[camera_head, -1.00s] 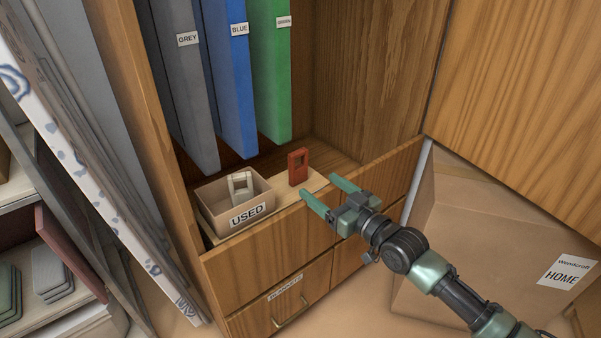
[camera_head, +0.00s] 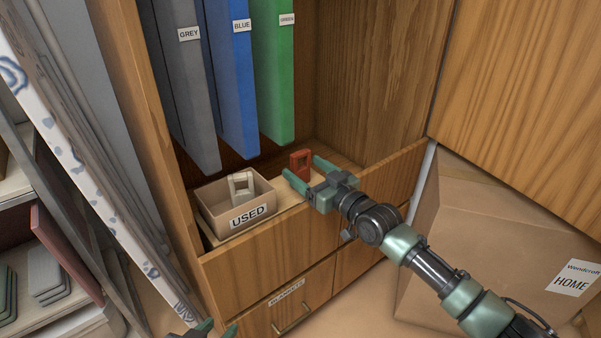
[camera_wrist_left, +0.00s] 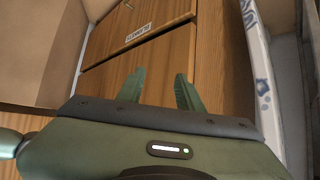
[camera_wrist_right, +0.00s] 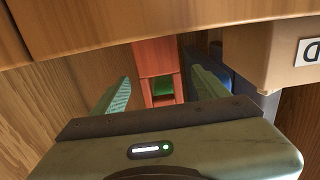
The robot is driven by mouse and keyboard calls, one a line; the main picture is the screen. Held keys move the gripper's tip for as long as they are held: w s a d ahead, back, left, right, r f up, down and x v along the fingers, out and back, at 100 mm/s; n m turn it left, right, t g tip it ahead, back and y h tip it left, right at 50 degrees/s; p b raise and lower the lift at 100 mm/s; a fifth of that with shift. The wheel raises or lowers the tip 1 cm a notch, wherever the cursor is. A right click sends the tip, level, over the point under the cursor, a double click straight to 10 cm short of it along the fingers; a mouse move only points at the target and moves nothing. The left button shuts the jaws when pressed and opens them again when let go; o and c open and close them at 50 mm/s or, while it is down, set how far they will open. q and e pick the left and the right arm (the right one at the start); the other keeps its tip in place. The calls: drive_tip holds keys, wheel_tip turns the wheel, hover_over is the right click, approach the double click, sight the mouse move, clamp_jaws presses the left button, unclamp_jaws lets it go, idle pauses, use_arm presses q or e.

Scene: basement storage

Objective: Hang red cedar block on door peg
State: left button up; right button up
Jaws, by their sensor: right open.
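The red cedar block (camera_head: 300,161) stands upright on a wooden board inside the wardrobe, to the right of the box marked USED. It has a window-like opening near its top. My right gripper (camera_head: 306,175) is open, with its fingers reaching toward the block from the front. In the right wrist view the block (camera_wrist_right: 158,72) shows ahead, between the two open fingers (camera_wrist_right: 160,92). My left gripper (camera_head: 212,330) barely shows at the bottom edge of the head view. In the left wrist view its fingers (camera_wrist_left: 160,92) are apart and empty, facing the drawer fronts. No door peg is visible.
The USED box (camera_head: 210,212) holds a pale block (camera_head: 240,183). Grey, blue and green garment bags (camera_head: 238,90) hang above. The open door (camera_head: 520,90) is at the right, above a cardboard box (camera_head: 480,240). Drawers (camera_head: 290,300) lie below the board.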

drive_tip(key=c, duration=1.4)
drive_tip(key=shift+r, duration=0.1)
drive_tip(key=shift+c, duration=0.2)
